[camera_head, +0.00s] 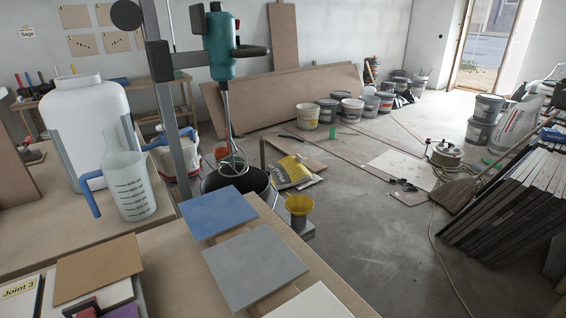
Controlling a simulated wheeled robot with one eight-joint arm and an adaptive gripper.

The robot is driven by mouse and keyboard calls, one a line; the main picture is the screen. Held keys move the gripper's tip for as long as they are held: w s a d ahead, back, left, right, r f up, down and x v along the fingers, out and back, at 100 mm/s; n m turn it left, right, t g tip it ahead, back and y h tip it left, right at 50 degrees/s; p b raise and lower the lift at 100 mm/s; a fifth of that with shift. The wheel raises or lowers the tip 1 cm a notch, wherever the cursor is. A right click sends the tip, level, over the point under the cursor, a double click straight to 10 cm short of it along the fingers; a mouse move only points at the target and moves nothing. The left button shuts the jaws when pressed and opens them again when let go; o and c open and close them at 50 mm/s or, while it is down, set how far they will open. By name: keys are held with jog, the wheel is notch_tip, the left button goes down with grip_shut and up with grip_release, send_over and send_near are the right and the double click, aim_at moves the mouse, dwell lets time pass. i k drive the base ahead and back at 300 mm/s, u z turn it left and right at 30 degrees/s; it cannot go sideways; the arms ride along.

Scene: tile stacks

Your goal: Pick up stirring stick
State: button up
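A thin tan stick (262,154) stands upright at the right of the dark mixing bucket (262,182); it looks like the stirring stick. Its lower end is hidden, so I cannot tell whether it is in the bucket or behind it. A teal power mixer (221,45) hangs on a grey stand above the bucket, with its metal whisk (233,162) at the bucket's mouth. I see no part of my gripper in this view.
Blue (217,211) and grey (255,266) tiles lie on the near bench. A clear measuring jug (130,187) and a white barrel (82,120) stand left. A yellow funnel (299,204) is right of the bucket. Dark tiles (515,205) lean at far right; the middle floor is fairly open.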

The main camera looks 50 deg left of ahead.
aim_at(262, 142)
jog(key=i, duration=1.25)
jog(key=u, duration=1.7)
jog(key=i, duration=0.65)
jog(key=u, duration=1.7)
